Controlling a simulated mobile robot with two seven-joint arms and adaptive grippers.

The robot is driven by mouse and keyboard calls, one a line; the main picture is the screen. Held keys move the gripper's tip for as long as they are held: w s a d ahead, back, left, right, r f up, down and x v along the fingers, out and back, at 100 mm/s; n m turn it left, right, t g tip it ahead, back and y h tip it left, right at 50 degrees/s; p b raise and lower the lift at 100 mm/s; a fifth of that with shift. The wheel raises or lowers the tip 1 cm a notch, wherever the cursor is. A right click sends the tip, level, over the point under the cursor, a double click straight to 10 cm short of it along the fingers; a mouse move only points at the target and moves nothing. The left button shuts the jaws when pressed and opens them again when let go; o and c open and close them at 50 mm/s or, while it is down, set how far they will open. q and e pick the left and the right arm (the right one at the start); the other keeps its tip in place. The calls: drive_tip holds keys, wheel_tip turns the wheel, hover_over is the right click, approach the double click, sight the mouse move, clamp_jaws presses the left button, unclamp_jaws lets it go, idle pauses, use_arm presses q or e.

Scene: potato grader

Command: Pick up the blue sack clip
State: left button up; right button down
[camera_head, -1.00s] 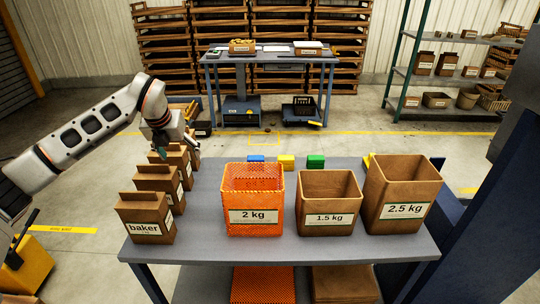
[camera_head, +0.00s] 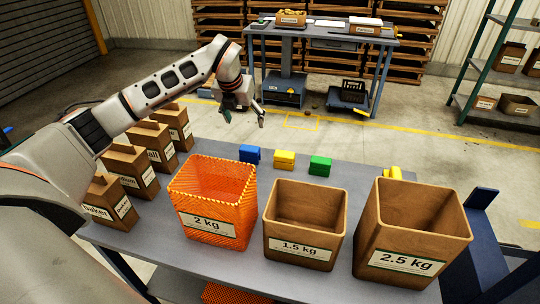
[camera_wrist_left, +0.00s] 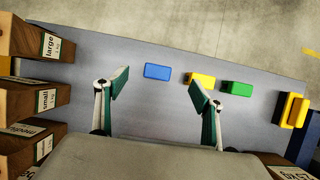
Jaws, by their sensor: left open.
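The blue sack clip (camera_head: 249,154) is a small block lying on the grey table (camera_head: 215,151), near its back edge behind the orange 2 kg crate. In the left wrist view the blue clip (camera_wrist_left: 157,71) lies flat ahead of the fingertips, roughly between their lines. My left gripper (camera_head: 244,118) is open and empty, in the air above and behind the clip in the head view. Its two green-padded fingers (camera_wrist_left: 160,85) are spread wide in the wrist view. Nothing is between them. My right gripper is not in view.
A yellow clip (camera_head: 284,160) and a green clip (camera_head: 320,166) lie right of the blue one. The orange 2 kg crate (camera_head: 212,200), 1.5 kg box (camera_head: 304,222) and 2.5 kg box (camera_head: 411,233) stand in front. Several brown paper bags (camera_head: 129,170) line the left side.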

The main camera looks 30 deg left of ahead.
use_arm(q)
drive_tip(key=b, duration=0.2)
hover_over(249, 148)
drive_tip(key=s, duration=0.2)
wheel_tip(249, 148, down, 5)
wheel_tip(249, 148, down, 4)
drive_tip(key=shift+s+r+b, duration=0.1)
drive_tip(key=shift+b, duration=0.65)
drive_tip(key=shift+w+f, duration=0.25)
drive_tip(key=shift+f, duration=0.4)
drive_tip(key=x, duration=0.4)
drive_tip(key=shift+w+d+f+b, duration=0.15)
drive_tip(key=shift+w+f+b, duration=0.05)
drive_tip(key=shift+f+b, duration=0.15)
drive_tip(key=c, duration=1.2)
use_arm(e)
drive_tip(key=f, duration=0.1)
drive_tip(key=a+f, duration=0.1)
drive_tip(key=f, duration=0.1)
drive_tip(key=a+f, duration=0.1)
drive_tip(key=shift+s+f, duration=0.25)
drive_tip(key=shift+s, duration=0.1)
